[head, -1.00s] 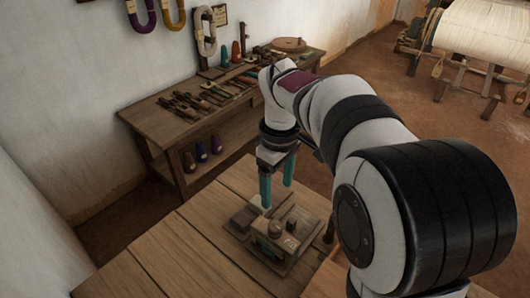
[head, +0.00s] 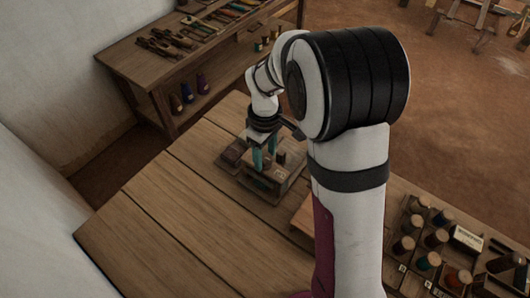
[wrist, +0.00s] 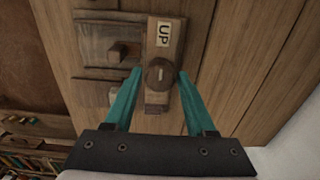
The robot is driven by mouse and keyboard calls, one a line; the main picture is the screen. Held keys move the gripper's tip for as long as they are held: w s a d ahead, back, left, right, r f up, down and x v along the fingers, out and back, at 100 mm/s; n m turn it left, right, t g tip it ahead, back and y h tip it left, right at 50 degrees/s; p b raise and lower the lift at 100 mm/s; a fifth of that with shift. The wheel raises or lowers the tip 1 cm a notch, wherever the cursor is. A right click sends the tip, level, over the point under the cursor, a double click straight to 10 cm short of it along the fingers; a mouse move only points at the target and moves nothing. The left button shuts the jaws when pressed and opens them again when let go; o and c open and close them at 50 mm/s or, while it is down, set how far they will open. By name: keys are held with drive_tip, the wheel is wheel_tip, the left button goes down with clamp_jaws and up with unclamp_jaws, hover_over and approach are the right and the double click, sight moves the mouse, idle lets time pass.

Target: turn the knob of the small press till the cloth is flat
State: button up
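The small wooden press (head: 262,184) stands on the table, with a crossbar that bears an "UP" label (wrist: 163,33) in the wrist view. Its round brown knob (wrist: 159,76) has a dark slot mark across its top. My gripper (wrist: 160,70) has two teal fingers, one on each side of the knob, with a narrow gap showing on both sides. It is open around the knob. In the head view my gripper (head: 264,158) points down over the press and its fingers cover the knob. I cannot make out the cloth in either view.
A wooden block (wrist: 118,52) sits on a board beside the crossbar. The plank table (head: 165,240) is clear at the left and front. Several thread spools (head: 429,261) stand at the right. A side bench (head: 128,64) with tools stands behind.

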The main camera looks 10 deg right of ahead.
clamp_jaws()
drive_tip(key=shift+m, duration=0.3)
drive_tip(key=m, duration=0.4)
drive_tip(key=shift+m, duration=0.4)
drive_tip(key=m, duration=0.5)
idle(0.4)
drive_tip(key=shift+o, duration=2)
unclamp_jaws()
